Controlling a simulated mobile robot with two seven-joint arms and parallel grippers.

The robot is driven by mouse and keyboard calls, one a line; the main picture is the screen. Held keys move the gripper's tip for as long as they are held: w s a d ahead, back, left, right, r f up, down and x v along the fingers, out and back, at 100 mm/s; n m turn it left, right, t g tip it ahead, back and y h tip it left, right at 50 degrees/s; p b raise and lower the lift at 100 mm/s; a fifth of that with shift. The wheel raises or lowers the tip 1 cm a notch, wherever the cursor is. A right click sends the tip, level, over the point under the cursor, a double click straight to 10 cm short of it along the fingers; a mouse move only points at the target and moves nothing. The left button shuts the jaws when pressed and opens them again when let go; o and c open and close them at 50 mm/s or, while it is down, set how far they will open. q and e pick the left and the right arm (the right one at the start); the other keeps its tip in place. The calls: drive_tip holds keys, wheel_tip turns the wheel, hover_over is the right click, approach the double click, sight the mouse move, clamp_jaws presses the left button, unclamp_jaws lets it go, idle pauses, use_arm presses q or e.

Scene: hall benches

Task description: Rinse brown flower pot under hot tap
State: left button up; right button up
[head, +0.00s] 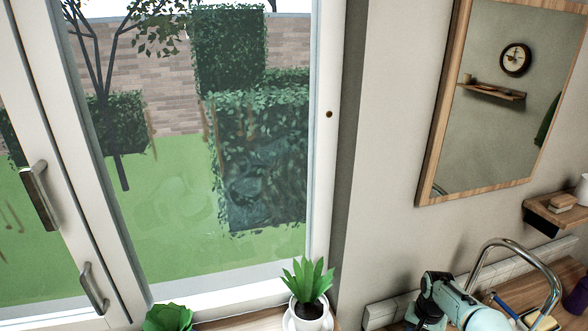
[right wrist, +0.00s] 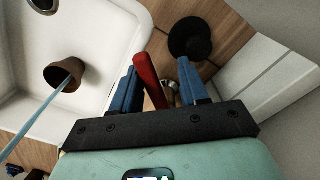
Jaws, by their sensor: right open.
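The brown flower pot (right wrist: 54,78) lies tilted in the white sink (right wrist: 100,45) in the right wrist view. A pale blue strip (right wrist: 38,112) runs from the lower left into its mouth; I cannot tell whether it is water or a handle. My right gripper (right wrist: 158,82) is open, its blue fingers apart. A red lever-like piece (right wrist: 146,82) shows between them, with no clear contact; I cannot tell if it is the hot tap's handle. The curved chrome tap spout (head: 512,247) rises at the lower right of the head view. My left gripper is not in view.
A black round object (right wrist: 190,38) stands on wood beyond the fingers. A potted plant (head: 308,285) stands by the window. A wooden shelf (head: 555,213) and mirror (head: 430,150) are on the wall. A purple object (head: 579,297) sits at the right edge.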

drive_tip(key=shift+s+d+n, duration=0.35)
drive_tip(key=shift+d+n, duration=0.25)
drive_tip(key=shift+n, duration=0.4)
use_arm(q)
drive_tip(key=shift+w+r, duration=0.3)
use_arm(e)
drive_tip(key=shift+d+n, duration=0.25)
drive_tip(key=shift+n, duration=0.25)
drive_tip(key=shift+s, duration=0.1)
drive_tip(key=d+n, duration=0.1)
drive_tip(key=n+p, duration=0.1)
drive_tip(key=shift+s+d+r+n, duration=0.1)
drive_tip(key=shift+d+r+n, duration=0.05)
drive_tip(key=shift+d+n, duration=0.25)
drive_tip(key=shift+d+n+p, duration=0.4)
drive_tip(key=shift+n, duration=0.5)
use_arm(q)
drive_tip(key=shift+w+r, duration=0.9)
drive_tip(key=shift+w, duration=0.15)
use_arm(e)
drive_tip(key=shift+f, duration=0.25)
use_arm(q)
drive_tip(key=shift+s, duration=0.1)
use_arm(e)
drive_tip(key=shift+s+r, duration=0.1)
